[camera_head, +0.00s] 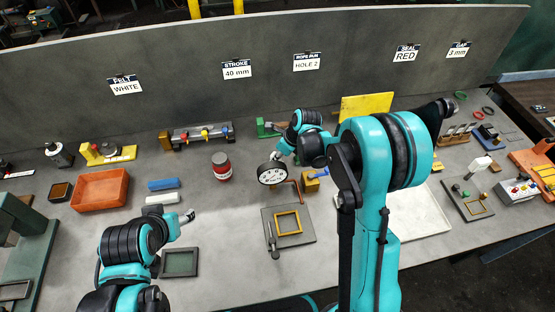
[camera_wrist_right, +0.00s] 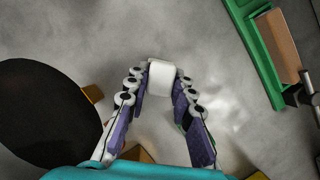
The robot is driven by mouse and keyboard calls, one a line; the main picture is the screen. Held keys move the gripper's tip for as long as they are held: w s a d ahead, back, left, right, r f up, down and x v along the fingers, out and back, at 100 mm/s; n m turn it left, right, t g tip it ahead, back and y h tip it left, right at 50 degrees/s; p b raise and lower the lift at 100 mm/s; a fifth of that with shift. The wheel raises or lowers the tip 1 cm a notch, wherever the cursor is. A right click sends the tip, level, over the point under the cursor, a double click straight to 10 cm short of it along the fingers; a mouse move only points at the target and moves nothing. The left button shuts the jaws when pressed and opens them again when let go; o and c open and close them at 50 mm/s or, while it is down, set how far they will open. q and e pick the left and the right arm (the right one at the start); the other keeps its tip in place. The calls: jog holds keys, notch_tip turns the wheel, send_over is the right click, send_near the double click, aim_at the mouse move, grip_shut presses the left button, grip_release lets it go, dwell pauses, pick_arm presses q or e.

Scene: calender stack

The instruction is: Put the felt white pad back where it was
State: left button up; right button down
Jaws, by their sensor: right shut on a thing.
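My right gripper (camera_wrist_right: 163,88) is shut on a small white block (camera_wrist_right: 162,74), held between its fingertips above the grey bench. The frames do not show clearly whether this block is felt. In the head view my right gripper (camera_head: 279,156) is small and partly hidden behind the round dial. A white bar (camera_head: 162,198) lies flat on the bench at the left, just in front of a blue bar (camera_head: 163,184). A card reading "FELT WHITE" (camera_head: 125,86) hangs on the back panel. My left gripper (camera_head: 187,216) is low beside the white bar; its jaw opening is unclear.
The dial (camera_head: 272,173) stands close to my right gripper and shows as a dark disc (camera_wrist_right: 45,110) in the wrist view. A green stand (camera_wrist_right: 258,50) is at upper right there.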

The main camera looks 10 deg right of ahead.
jog(key=shift+f, duration=0.3)
jog(key=c, duration=1.3)
grip_release()
jog(key=shift+r, duration=0.15)
jog(key=p+v, duration=0.3)
jog(key=v, duration=0.9)
jog(key=s+d+r+n+t+h, duration=0.1)
jog(key=s+r+n+t, duration=0.1)
jog(key=s+n, duration=0.8)
jog(key=s+r+n+t+h, duration=0.2)
jog(key=s+r+n, duration=0.3)
jog(key=s+n, duration=0.6)
jog(key=n, duration=0.6)
jog(key=shift+s+d+r, duration=0.25)
jog(key=shift+s+d, duration=0.05)
jog(key=shift+d, duration=0.1)
